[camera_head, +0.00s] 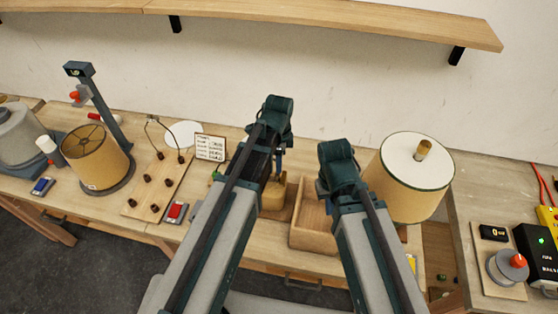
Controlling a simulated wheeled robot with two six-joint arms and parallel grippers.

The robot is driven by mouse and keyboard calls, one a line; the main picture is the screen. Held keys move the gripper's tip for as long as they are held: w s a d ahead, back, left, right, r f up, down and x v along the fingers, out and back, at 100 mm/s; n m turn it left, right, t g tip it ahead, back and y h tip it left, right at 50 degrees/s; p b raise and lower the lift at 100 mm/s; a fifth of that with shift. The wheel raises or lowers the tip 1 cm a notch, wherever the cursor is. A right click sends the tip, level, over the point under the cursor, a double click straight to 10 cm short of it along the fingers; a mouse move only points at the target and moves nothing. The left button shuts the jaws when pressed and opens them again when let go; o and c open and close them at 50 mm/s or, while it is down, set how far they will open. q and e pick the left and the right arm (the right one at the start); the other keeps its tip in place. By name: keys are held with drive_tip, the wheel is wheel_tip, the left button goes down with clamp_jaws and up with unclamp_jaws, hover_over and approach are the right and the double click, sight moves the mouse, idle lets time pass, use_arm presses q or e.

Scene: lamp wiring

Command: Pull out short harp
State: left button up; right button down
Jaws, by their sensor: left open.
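A wooden board (150,198) with several dark knobs lies left of centre on the table. Thin dark wire (165,128) rises in a bent shape from its far end. It may be a harp, but I cannot tell whether it is short or long. My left gripper (279,168) points down over a small tan wooden block or box (273,195), well right of that wire. It is open, with its fingertips partly hidden. My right gripper (324,187) is near the wooden tray and mostly hidden behind my arm.
An open wooden tray (312,214) stands at centre. A cream lampshade (398,180) stands right of it, and a tan shade (93,160) at left. A note card (210,147), a white disc (185,134) and a red-faced device (175,212) surround the board. A shelf (330,14) spans the wall.

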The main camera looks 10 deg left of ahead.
use_arm(q)
drive_tip(key=shift+f+b, duration=0.85)
drive_tip(key=shift+f, duration=0.55)
use_arm(e)
wheel_tip(320, 180, down, 3)
drive_tip(key=shift+r, duration=0.15)
use_arm(q)
clamp_jaws()
drive_tip(key=c, duration=0.6)
unclamp_jaws()
drive_tip(key=shift+c, duration=0.2)
drive_tip(key=shift+w+r, duration=0.1)
drive_tip(key=shift+r, duration=0.05)
clamp_jaws()
use_arm(e)
drive_tip(key=shift+r, duration=0.1)
use_arm(q)
drive_tip(key=shift+r+p, duration=0.6)
drive_tip(key=shift+p, duration=0.15)
use_arm(e)
drive_tip(key=shift+r, duration=0.6)
